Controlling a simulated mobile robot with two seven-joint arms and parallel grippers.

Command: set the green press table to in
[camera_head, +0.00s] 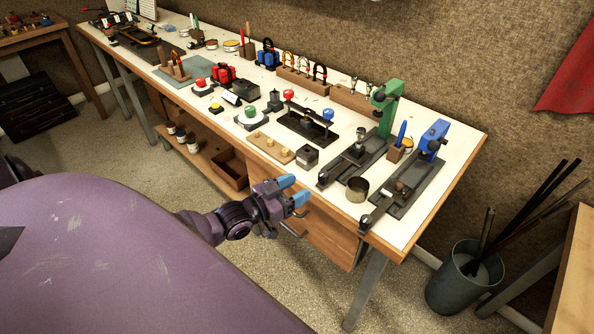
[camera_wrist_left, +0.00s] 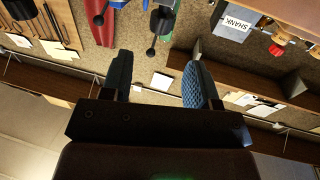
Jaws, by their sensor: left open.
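The green press (camera_head: 388,105) stands near the right end of the workbench. Its dark sliding table (camera_head: 346,166) reaches from under the green head toward the bench's front edge, with a dark knob (camera_head: 323,179) at its front end. A small metal piece (camera_head: 359,145) stands on it, in front of the head. My left gripper (camera_head: 293,191) is open and empty, in front of the bench edge and left of that knob. Its two fingers stand apart in the left wrist view (camera_wrist_left: 156,80), with nothing between them. My right gripper is not in view.
A similar blue press (camera_head: 432,140) stands to the right, its knob (camera_head: 364,225) at the bench edge. A small dark block (camera_head: 307,156) and a pegged wooden board (camera_head: 271,147) are left of the green press.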

